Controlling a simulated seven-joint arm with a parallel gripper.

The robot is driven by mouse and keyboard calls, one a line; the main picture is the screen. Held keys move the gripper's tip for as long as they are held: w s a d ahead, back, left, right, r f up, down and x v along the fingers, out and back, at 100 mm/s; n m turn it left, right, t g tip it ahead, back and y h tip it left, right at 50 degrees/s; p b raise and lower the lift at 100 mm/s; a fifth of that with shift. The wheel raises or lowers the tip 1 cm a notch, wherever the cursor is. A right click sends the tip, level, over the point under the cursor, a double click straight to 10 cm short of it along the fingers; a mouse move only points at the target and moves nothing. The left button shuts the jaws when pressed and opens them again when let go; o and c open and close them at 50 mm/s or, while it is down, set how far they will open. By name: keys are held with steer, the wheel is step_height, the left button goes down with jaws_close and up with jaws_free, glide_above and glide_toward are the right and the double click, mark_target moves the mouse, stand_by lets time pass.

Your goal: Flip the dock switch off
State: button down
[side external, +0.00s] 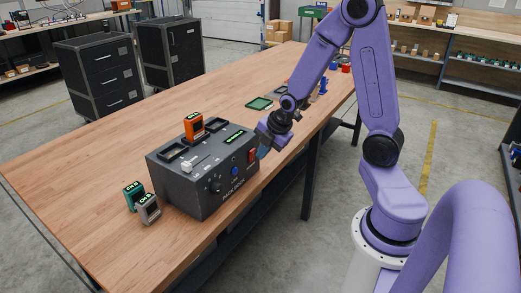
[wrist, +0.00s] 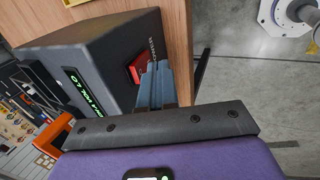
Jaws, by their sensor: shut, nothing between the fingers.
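The dock (side external: 182,186) is a dark grey box marked "PACK DOCK" on the wooden table. Its red switch (side external: 253,156) is at the right end of the front panel, and it also shows in the wrist view (wrist: 136,69). My gripper (side external: 262,152) is shut and empty, with its blue-grey fingertips right by the switch. In the wrist view the fingertips (wrist: 158,66) hide part of the switch. I cannot tell whether they touch it, or which way the switch is set.
An orange pack (side external: 194,127) stands in a slot on the dock's top. A teal pack (side external: 133,195) and a grey pack (side external: 149,209) stand on the table left of the dock. A green tray (side external: 259,103) and small items lie behind. The table's left part is clear.

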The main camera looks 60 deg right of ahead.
steer(key=shift+w, duration=0.5)
steer(key=shift+w+r+g, duration=0.15)
steer(key=shift+w+g, duration=0.25)
steer(key=shift+r, duration=0.15)
steer(key=shift+r, duration=0.65)
